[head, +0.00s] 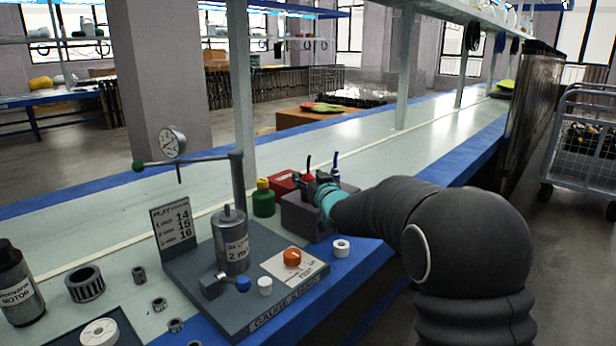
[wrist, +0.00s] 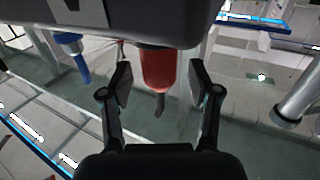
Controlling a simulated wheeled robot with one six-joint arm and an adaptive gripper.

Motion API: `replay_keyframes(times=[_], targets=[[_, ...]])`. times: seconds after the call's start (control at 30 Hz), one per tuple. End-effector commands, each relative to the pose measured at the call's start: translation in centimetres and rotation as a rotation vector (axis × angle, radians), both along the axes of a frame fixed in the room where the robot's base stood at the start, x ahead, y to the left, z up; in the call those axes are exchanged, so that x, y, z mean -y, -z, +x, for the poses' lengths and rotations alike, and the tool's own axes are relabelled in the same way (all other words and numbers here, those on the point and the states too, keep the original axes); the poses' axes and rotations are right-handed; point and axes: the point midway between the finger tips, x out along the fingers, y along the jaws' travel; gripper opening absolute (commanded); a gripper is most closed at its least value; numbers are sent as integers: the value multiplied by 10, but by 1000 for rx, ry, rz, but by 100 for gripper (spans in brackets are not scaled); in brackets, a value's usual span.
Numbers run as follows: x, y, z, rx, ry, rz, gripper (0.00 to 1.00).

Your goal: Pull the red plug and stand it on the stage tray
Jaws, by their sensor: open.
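The red plug (head: 308,178) stands upright at the grey block (head: 303,218) on the bench, with a thin tail on top. In the wrist view the red plug (wrist: 158,68) comes out of the dark block (wrist: 150,18), its dark tail pointing down the picture. My gripper (wrist: 160,84) is open, with one finger on each side of the red plug and a gap visible on both sides. In the head view my gripper (head: 319,184) is at the block, partly hidden by my wrist. I cannot tell for certain which surface is the stage tray.
A blue plug (head: 335,174) stands beside the red one and shows in the wrist view (wrist: 72,48). A green bottle (head: 263,203) and a red box (head: 283,182) are left of the block. The gauge stand (head: 262,310) and a white ring (head: 341,248) are nearer.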

Motion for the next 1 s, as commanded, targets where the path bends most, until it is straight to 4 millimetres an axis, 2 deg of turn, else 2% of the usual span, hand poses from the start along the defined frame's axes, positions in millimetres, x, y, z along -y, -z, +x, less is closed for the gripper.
replay_keyframes(times=[0.4,0.6,0.67,0.7,0.73,0.8,0.83,1.0], targets=[[-3,0,7,-1,0,0,62],[-3,0,6,-1,0,0,12],[-3,0,6,-1,0,0,0],[-3,0,6,-1,0,0,0],[-3,0,6,-1,0,0,23],[-3,0,6,-1,0,0,5],[-3,0,6,-1,0,0,0],[-3,0,6,-1,0,0,0]])
